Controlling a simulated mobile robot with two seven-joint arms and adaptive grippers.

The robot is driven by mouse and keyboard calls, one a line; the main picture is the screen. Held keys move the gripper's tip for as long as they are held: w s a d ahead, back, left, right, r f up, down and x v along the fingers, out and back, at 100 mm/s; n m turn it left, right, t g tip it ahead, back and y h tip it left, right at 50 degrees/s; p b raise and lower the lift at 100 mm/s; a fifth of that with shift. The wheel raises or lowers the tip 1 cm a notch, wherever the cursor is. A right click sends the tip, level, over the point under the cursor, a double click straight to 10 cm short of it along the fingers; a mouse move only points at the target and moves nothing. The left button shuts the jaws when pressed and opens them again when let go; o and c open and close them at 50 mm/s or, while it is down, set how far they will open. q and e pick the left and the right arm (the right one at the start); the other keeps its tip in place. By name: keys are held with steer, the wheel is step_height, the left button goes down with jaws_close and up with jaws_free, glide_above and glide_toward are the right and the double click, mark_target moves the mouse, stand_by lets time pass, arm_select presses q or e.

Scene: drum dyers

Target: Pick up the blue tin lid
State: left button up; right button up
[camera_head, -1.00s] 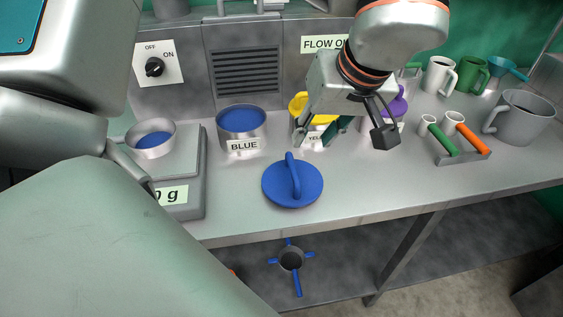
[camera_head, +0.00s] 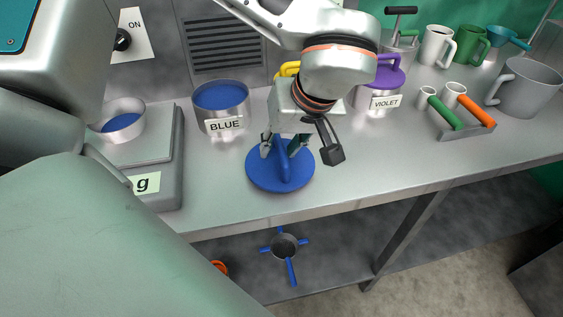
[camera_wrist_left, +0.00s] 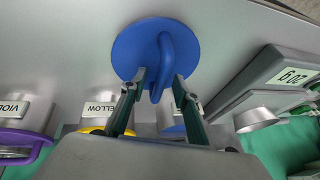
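The blue tin lid (camera_head: 262,178) lies flat on the grey bench, its arched handle (camera_head: 283,158) upward. My left gripper (camera_head: 281,148) is right above the lid, pointing down, and hides part of it. In the left wrist view the lid (camera_wrist_left: 132,50) lies just beyond the fingers. The two fingertips (camera_wrist_left: 160,80) are apart, one on each side of the blue handle (camera_wrist_left: 168,48), with space showing between them. The lid rests on the bench. My right gripper is not in view.
The open blue tin (camera_head: 222,105) stands behind left of the lid, beside a scale (camera_head: 165,150) bearing a dish (camera_head: 122,122). The violet tin (camera_head: 377,98) stands behind right. A yellow lid (camera_head: 288,68) is partly hidden. The bench's front edge is close; bench to the lid's right is clear.

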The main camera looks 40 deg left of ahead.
arm_select(q)
steer(key=shift+a+f, duration=0.1)
steer(key=shift+f, duration=0.2)
steer(key=shift+r, duration=0.1)
jaws_close()
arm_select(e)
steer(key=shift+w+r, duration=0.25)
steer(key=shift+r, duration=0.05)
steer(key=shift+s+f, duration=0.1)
